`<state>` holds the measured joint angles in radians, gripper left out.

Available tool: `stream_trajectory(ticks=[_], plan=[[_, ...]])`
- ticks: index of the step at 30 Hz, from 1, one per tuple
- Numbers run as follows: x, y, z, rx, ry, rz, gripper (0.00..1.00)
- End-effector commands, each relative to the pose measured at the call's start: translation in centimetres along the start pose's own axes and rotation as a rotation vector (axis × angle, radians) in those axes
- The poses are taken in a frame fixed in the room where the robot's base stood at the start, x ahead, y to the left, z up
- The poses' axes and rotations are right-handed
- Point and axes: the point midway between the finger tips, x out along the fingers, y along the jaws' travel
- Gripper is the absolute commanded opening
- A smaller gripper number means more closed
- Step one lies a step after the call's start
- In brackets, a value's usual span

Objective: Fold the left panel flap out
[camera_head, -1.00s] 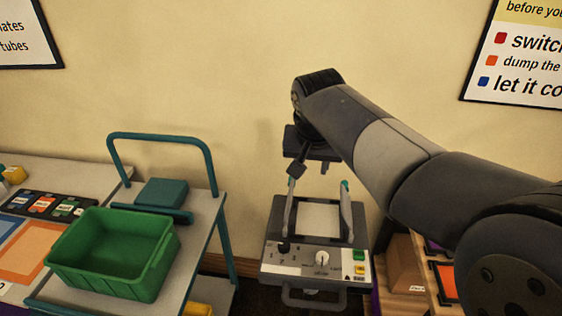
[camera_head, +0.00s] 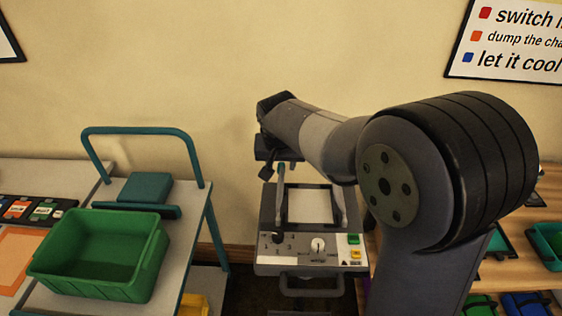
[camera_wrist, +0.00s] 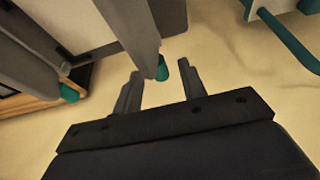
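The grey machine (camera_head: 310,262) stands on the floor with a pale top panel and a control face. Its left flap (camera_head: 280,195) stands up along the left side of the panel with a teal tip. Its right flap (camera_head: 338,205) also stands up. In the wrist view, the left flap (camera_wrist: 130,25) ends in a teal tip (camera_wrist: 161,69) between the fingers of my gripper (camera_wrist: 160,72). The fingers are apart, with gaps visible beside the tip. The right flap's teal tip (camera_wrist: 68,93) is farther left.
A trolley with a teal handle (camera_head: 140,131) and a green bin (camera_head: 100,250) stands left of the machine. A wooden shelf (camera_head: 545,200) with dark and teal items is at the right. The wall (camera_head: 230,60) is close behind the machine.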

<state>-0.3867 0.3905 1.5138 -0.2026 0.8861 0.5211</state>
Motion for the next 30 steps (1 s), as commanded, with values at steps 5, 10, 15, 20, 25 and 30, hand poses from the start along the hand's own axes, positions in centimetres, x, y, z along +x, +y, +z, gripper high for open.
stream_trajectory(ticks=[5,10,15,20,25,30], plan=[[0.17,0.02,0.00,0.000,0.001,0.000,0.40],[0.16,0.02,0.00,0.000,0.000,0.000,0.34],[0.14,0.02,0.00,0.000,0.000,0.000,0.20],[0.14,0.02,0.00,0.000,0.000,0.000,0.07],[0.13,0.02,0.00,0.000,0.000,0.000,0.00],[0.13,0.02,0.00,0.000,0.000,0.000,0.00]])
